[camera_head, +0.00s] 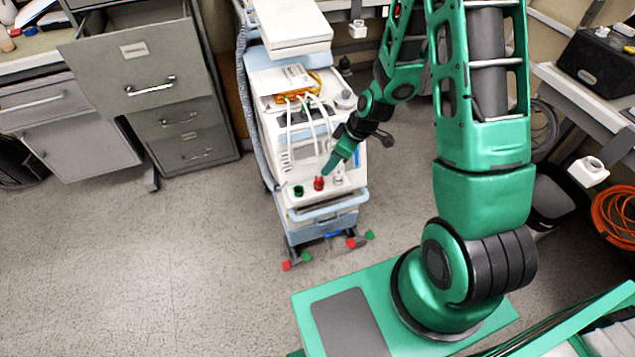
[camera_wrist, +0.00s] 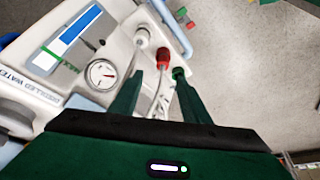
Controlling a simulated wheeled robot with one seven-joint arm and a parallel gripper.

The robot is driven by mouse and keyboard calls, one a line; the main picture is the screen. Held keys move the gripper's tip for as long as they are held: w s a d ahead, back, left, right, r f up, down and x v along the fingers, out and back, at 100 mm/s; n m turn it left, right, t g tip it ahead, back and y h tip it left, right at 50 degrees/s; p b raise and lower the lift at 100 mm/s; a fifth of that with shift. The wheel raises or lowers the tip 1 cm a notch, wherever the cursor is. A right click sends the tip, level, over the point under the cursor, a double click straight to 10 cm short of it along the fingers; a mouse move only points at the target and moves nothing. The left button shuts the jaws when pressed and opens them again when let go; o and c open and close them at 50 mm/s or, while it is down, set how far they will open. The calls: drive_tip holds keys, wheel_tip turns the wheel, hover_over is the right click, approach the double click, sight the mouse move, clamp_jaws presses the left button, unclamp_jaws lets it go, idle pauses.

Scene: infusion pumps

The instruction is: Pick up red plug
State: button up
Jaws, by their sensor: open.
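The red plug (camera_head: 319,184) stands on the front ledge of a white medical cart (camera_head: 295,205), between a green plug (camera_head: 298,190) and a white plug (camera_head: 337,178). My gripper (camera_head: 329,170) is just above the red plug, pointing down at it. In the wrist view the red plug (camera_wrist: 163,58) shows between and beyond the two green fingers of my open gripper (camera_wrist: 158,76), with a pale tube running from it. The green plug (camera_wrist: 178,72) shows at the right fingertip; contact cannot be told. The white plug (camera_wrist: 142,36) is beyond the left finger.
Pale tubes (camera_head: 325,118) hang over the cart's front. A round gauge (camera_wrist: 101,74) and a panel are at left in the wrist view. Grey drawers (camera_head: 150,75) stand left of the cart, one pulled out. Floor (camera_head: 160,260) in front of the drawers is clear.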

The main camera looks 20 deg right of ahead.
sight(321, 178)
drive_tip(key=shift+s+x, duration=0.2)
drive_tip(key=shift+x, duration=4.3)
drive_tip(key=shift+a, duration=0.2)
clamp_jaws()
